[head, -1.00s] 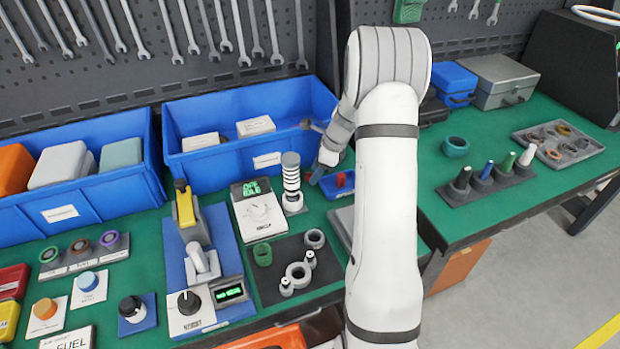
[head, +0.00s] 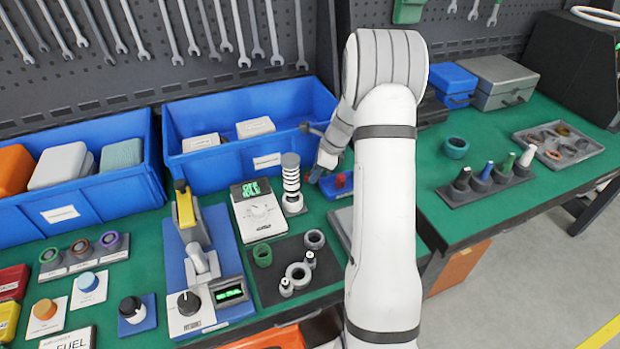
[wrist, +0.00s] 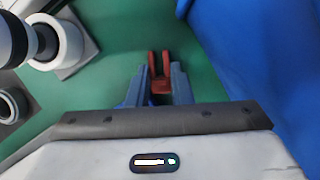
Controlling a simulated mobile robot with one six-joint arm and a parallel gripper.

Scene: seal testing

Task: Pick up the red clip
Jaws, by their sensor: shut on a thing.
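The red clip (wrist: 161,88) is between the two blue-grey fingers of my gripper (wrist: 160,82) in the wrist view, with its two prongs pointing away from my palm. My gripper is shut on it, above the green bench top. In the head view my gripper (head: 317,174) is beside the white ringed post, in front of the right blue bin, and the clip between its fingertips cannot be made out clearly. A small red piece (head: 340,181) shows just right of my gripper, on a small blue piece; I cannot tell if it is a separate part.
The right blue bin (head: 200,160) stands close behind my gripper; its wall (wrist: 250,60) fills the right of the wrist view. The ringed post (head: 291,185) stands close at the left. A dark mat (head: 272,285) with rings lies in front.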

